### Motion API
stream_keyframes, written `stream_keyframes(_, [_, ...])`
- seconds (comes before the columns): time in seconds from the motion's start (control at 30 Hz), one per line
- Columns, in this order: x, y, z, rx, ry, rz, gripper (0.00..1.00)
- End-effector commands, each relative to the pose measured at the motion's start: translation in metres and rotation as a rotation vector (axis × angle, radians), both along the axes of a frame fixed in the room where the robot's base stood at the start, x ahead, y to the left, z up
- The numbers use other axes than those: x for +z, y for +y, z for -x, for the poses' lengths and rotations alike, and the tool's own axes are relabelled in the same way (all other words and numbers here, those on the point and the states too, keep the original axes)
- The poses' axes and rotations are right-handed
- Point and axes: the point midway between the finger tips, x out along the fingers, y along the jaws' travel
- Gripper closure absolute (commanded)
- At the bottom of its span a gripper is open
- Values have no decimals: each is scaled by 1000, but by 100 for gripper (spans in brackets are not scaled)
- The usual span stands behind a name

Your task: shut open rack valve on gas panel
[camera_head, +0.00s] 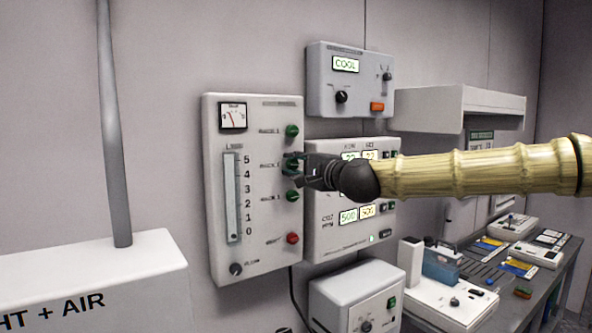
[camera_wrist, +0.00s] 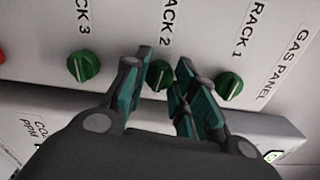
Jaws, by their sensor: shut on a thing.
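In the wrist view, the rack 1 knob (camera_wrist: 229,86), rack 2 knob (camera_wrist: 159,74) and rack 3 knob (camera_wrist: 83,67) are green. My gripper (camera_head: 300,168) reaches the middle knob from the right. In the wrist view, my gripper's fingers (camera_wrist: 162,66) are on either side of the rack 2 knob and shut on it. The fingers partly hide this knob, and its turn position is unclear.
A white display box (camera_head: 325,250) stands close to the panel's right, behind my gripper. A grey control box marked COOL (camera_head: 325,101) hangs above. A bench (camera_head: 560,245) with instruments is at the right. A white LIGHT + AIR box (camera_head: 150,250) is at the lower left.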

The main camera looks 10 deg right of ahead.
Motion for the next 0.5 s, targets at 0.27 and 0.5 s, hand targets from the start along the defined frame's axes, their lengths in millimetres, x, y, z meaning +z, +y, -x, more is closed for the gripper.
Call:
stream_keyframes(0.27, [-1,0,0,1,-44,107,97])
stream_keyframes(0.5, [-1,0,0,1,-56,139,97])
